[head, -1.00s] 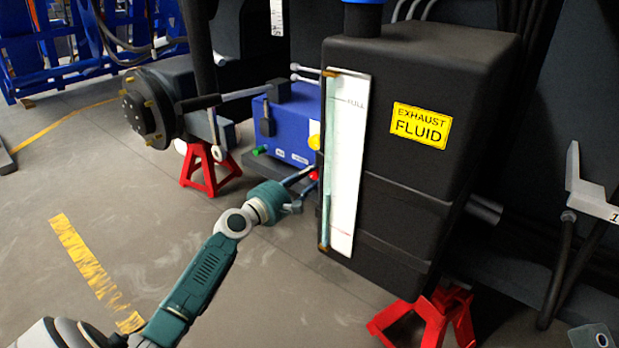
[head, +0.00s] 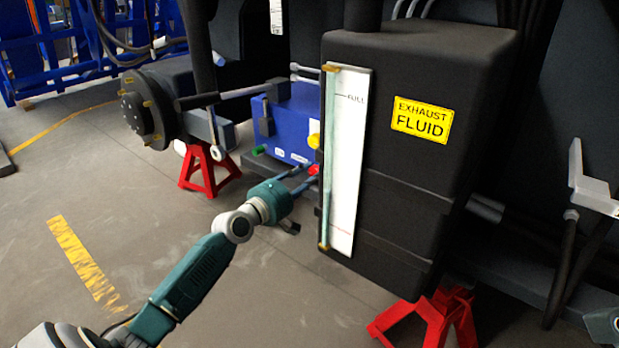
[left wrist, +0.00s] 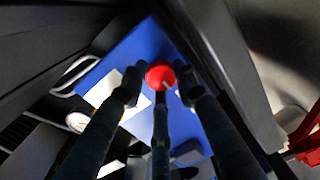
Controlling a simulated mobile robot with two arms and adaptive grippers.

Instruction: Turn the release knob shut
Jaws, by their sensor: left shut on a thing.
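The red knob (head: 314,169) sits low on the front of the blue box (head: 292,128), beside the black tank. My left gripper (head: 308,176) reaches it from the lower left, with its fingers shut on the knob. In the left wrist view the round red face of the knob (left wrist: 160,74) sits between the dark fingertips, with a small pale mark near its lower right edge. The blue box (left wrist: 143,50) lies behind it. The far sides of the fingers and the knob's stem are hidden.
The black exhaust fluid tank (head: 425,185) with its white level gauge (head: 345,165) stands close right of my left gripper. A yellow knob (head: 314,141) and a green knob (head: 260,150) are nearby. Red stands (head: 210,172) hold the chassis. The floor at left is clear.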

